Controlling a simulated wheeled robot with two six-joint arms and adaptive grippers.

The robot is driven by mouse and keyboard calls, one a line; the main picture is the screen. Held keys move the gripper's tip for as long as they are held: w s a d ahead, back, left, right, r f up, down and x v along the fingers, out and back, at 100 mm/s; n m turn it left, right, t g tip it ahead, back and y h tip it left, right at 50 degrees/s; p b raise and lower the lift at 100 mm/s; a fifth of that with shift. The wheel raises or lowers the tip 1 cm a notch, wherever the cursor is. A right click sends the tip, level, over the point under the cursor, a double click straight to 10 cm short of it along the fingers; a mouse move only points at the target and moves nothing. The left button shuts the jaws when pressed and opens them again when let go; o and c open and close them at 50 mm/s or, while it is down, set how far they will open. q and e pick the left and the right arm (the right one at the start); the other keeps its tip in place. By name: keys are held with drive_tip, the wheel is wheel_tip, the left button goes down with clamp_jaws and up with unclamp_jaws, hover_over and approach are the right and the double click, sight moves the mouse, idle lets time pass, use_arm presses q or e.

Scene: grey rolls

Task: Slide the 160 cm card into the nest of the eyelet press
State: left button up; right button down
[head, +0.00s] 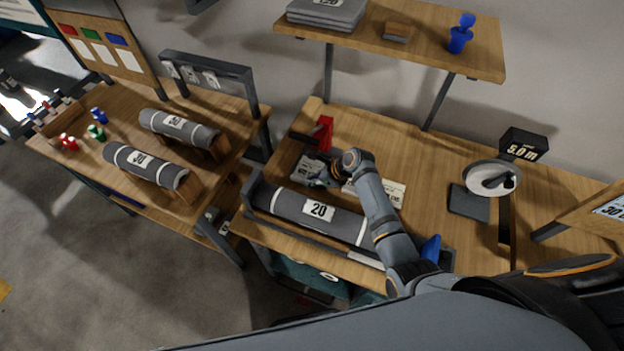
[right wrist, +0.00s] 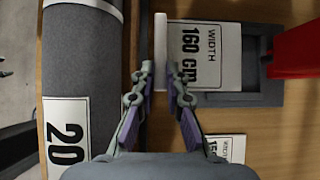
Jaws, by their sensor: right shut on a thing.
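The 160 cm card (right wrist: 205,57) is white with black print and a thick white edge strip on its gripper side. My right gripper (right wrist: 161,75) is shut on that strip. The card lies over the left part of a dark grey frame, the nest (right wrist: 276,92), and its far end is short of the frame's right side. I cannot tell whether it rests in the frame or just above it. The red part of the eyelet press (right wrist: 300,50) stands beyond; it also shows in the head view (head: 325,132). My right gripper (head: 322,180) is there beside the press. My left gripper is not in view.
A grey roll marked 20 (head: 290,205) lies in a trough along the bench front, close beside my right gripper. Another width card (right wrist: 228,148) lies on the bench nearby. A shelf (head: 470,50) overhangs the back.

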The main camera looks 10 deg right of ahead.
drive_tip(key=f, duration=0.1)
drive_tip(key=w+f+b, duration=0.1)
drive_tip(key=d+f+b, duration=0.1)
drive_tip(key=shift+w+f, duration=0.15)
drive_tip(key=shift+w, duration=0.05)
drive_tip(key=shift+a+f, duration=0.1)
drive_tip(key=shift+f, duration=0.4)
drive_tip(key=shift+w, duration=0.15)
drive_tip(key=shift+w+d+b, duration=0.55)
drive_tip(key=shift+w+d, duration=0.05)
drive_tip(key=shift+w, duration=0.05)
drive_tip(key=shift+w+d, duration=0.2)
drive_tip(key=shift+w, duration=0.1)
drive_tip(key=shift+w+d+b, duration=0.55)
drive_tip(key=shift+w+b, duration=0.15)
drive_tip(key=shift+w, duration=0.1)
